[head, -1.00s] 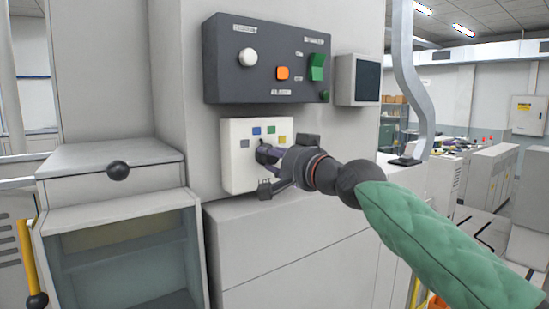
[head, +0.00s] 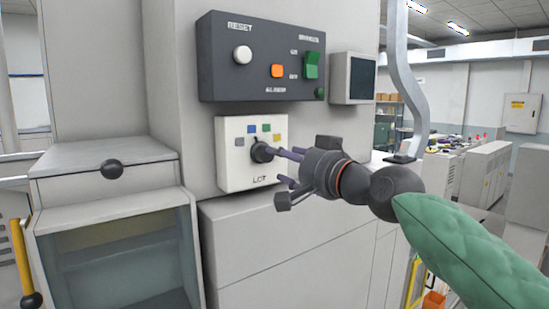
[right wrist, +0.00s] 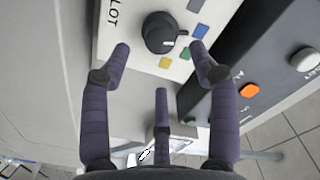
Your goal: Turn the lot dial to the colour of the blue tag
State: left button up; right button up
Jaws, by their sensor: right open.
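The black lot dial (head: 262,152) sits on a white plate (head: 232,176) lettered LOT. Around its upper side are a grey tag (head: 239,142), the blue tag (head: 252,129), a green tag (head: 266,128) and a yellow tag (head: 277,138). In the right wrist view the dial's (right wrist: 159,33) white pointer mark faces the blue tag (right wrist: 200,32). My right gripper (head: 281,168) is open and empty, just right of the dial in the head view. In the right wrist view its three fingers are spread, with nothing between them. My left gripper is not in view.
Above the plate, a dark control panel (head: 222,80) carries a white RESET knob (head: 242,55), an orange button (head: 277,71) and a green switch (head: 311,65). A small screen (head: 353,78) and a bent grey pipe (head: 403,75) are to its right. A cabinet (head: 110,172) stands left.

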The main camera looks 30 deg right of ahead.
jog(key=s, duration=0.5)
jog(key=shift+s+d, duration=0.2)
dwell(0.4)
